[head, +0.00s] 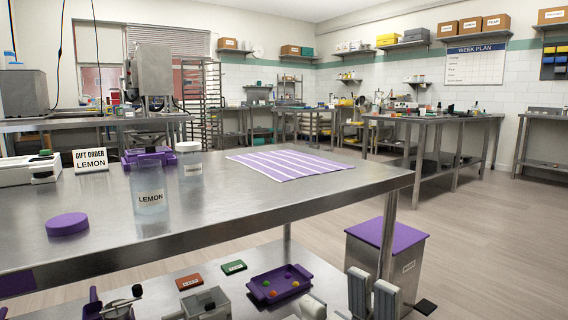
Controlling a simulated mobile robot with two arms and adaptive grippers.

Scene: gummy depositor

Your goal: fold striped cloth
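The striped cloth (284,164) is purple with white stripes. It lies flat and spread out on the steel table (330,186), towards its far right part. It looks unfolded, and nothing touches it. What appears to be my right gripper (372,285) is at the bottom edge of the head view, low in front of the table's right front leg. Its two pale grey fingers stand a little apart with nothing seen between them, well below and nearer than the cloth. I do not see my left gripper.
Left of the cloth stand a LEMON jar (150,197), a smaller jar (190,163), a purple round lid (67,224) and a LEMON sign (91,160). A purple tray (262,294) is on the lower shelf. A purple-lidded bin (400,237) stands right. The tabletop before the cloth is clear.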

